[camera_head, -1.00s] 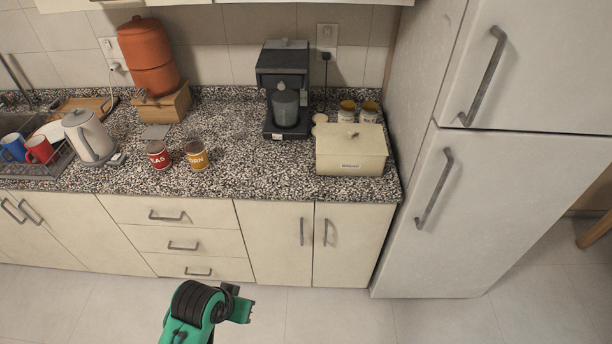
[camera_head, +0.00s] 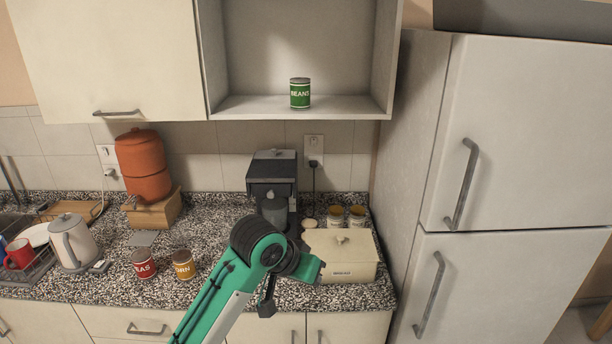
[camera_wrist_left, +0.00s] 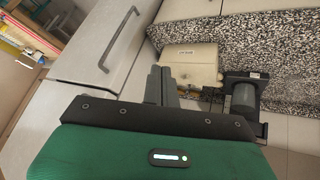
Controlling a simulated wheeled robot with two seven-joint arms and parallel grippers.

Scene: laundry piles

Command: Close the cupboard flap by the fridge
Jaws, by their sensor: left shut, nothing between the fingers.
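The wall cupboard (camera_head: 388,60) beside the fridge (camera_head: 530,130) stands open at the front. A green beans can (camera_head: 300,93) is upright on its floor. The cupboard's flap is not visible; the top of the cupboard is cut off by the picture edge. My left arm reaches up from the bottom over the counter, below the cupboard. Its fingers are hard to make out in the head view. In the left wrist view my left gripper (camera_wrist_left: 160,86) is shut and empty, with the bread box (camera_wrist_left: 186,64) and the fridge handle (camera_wrist_left: 118,38) beyond it. My right gripper is not in view.
A closed cupboard door (camera_head: 105,60) is left of the open one. On the counter (camera_head: 215,225) stand a coffee machine (camera_head: 272,175), the bread box (camera_head: 341,255), several cans, a kettle (camera_head: 76,243) and an orange dispenser (camera_head: 148,165). The air before the open cupboard is clear.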

